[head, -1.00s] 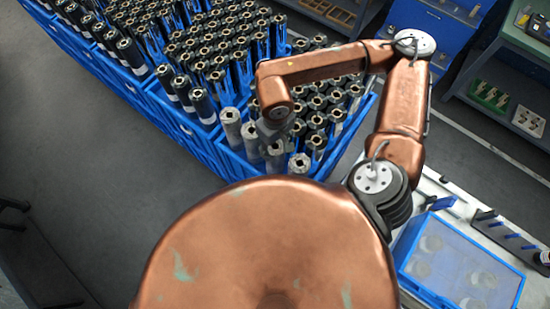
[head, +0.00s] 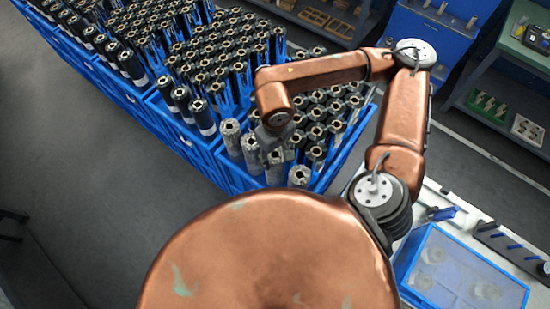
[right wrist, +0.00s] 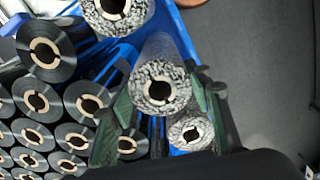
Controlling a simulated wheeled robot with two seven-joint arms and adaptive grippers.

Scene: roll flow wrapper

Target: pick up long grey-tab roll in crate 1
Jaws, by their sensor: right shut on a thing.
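Crate 1, taken to be the blue crate (head: 233,182) under my right arm, holds upright rolls. Several pale grey speckled rolls stand along its near left side, among them one at the left corner (head: 230,128) and one at the near corner (head: 299,176). My right gripper (head: 274,145) reaches down among them. In the right wrist view, the fingers of my right gripper (right wrist: 160,112) are shut on a speckled grey roll (right wrist: 160,88) with a cream core. Other speckled rolls stand above and below it there. Grey tabs cannot be made out. My left gripper is not in view.
Dark rolls (right wrist: 45,48) stand close beside the held one. More blue crates (head: 180,133) full of dark rolls continue to the upper left. A blue tray (head: 460,268) with clear discs lies on the bench at right.

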